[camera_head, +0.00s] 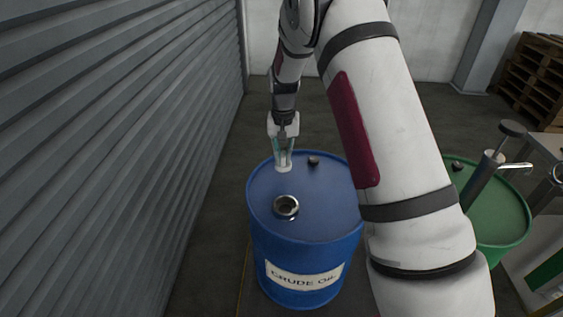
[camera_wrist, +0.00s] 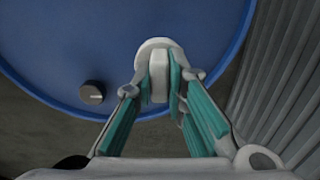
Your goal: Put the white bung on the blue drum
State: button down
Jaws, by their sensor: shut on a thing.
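The blue drum (camera_head: 320,213), labelled "CRUDE OIL", stands upright in the middle of the head view. Its top has an open round hole with a metal rim (camera_head: 286,206) near the front and a small dark cap (camera_head: 314,161) at the back. My gripper (camera_head: 284,160) points down over the back left of the drum top. It is shut on the white bung (camera_wrist: 158,82), which sits between the teal-padded fingertips in the wrist view (camera_wrist: 160,85). The bung also shows below the fingers in the head view (camera_head: 284,169). I cannot tell whether it touches the drum top.
A grey corrugated wall (camera_head: 120,150) runs close along the left. A green drum (camera_head: 500,215) with a pump (camera_head: 487,170) stands at the right, partly behind my arm. A table (camera_head: 548,146) and wooden pallets (camera_head: 535,75) are farther right.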

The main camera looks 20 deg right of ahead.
jog(key=shift+w, duration=0.9)
jog(key=shift+f, duration=1.8)
jog(key=shift+f+b, duration=0.2)
jog(key=shift+b, duration=0.1)
jog(key=c, duration=1.7)
grip_release()
jog(key=shift+o, duration=0.5)
jog(key=shift+r, duration=0.1)
